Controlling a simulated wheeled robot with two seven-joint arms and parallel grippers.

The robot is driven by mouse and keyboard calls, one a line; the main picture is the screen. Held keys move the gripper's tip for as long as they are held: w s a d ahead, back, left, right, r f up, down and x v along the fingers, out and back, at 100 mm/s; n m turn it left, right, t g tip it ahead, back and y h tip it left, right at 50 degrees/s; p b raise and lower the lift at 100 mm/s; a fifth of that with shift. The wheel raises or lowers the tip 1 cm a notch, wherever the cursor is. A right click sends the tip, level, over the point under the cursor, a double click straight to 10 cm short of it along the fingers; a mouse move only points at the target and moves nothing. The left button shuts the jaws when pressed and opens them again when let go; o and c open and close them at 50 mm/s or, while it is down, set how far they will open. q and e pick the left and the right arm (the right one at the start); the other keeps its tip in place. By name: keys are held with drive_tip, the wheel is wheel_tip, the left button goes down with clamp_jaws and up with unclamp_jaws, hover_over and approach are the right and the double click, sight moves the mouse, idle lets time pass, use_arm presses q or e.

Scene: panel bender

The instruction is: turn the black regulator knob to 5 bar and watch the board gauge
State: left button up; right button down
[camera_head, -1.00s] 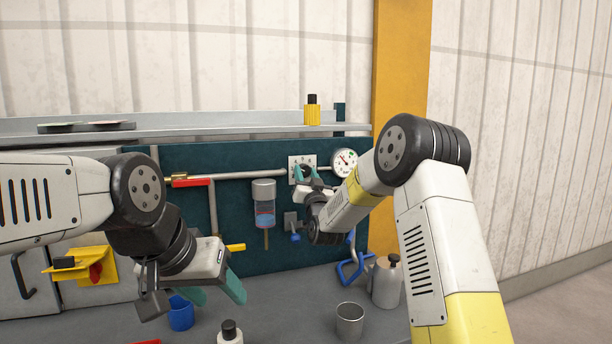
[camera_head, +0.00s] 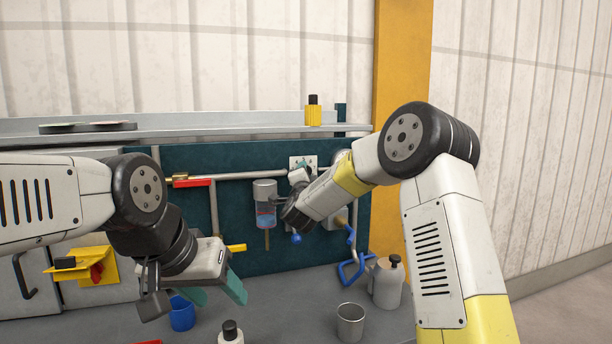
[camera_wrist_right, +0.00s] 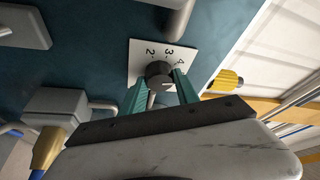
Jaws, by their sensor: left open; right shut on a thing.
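The black regulator knob (camera_wrist_right: 158,71) sits on a white dial plate (camera_wrist_right: 139,53) marked 2, 3 and 4 in the right wrist view. My right gripper (camera_wrist_right: 159,82) is shut on the knob, one teal finger on each side. In the head view the dial plate (camera_head: 311,161) shows just above my right gripper (camera_head: 300,174); the knob is hidden there. The board gauge is almost wholly covered by my right forearm, and its needle cannot be read. My left gripper (camera_head: 212,291) is open and empty above the bench, at the left.
A filter bowl (camera_head: 265,205) and a pipe with a red lever (camera_head: 192,182) are on the teal board (camera_head: 240,160). A metal cup (camera_head: 350,322), a grey bottle (camera_head: 387,284), a blue cup (camera_head: 181,314) and a black-capped bottle (camera_head: 230,333) stand on the bench.

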drive_tip(key=shift+m+g, duration=0.3)
drive_tip(key=shift+m, duration=0.6)
drive_tip(key=c, duration=0.9)
unclamp_jaws()
drive_tip(key=s, duration=0.7)
drive_tip(key=shift+s+a+f, duration=0.2)
drive_tip(key=shift+s+f, duration=0.15)
drive_tip(key=shift+f, duration=0.05)
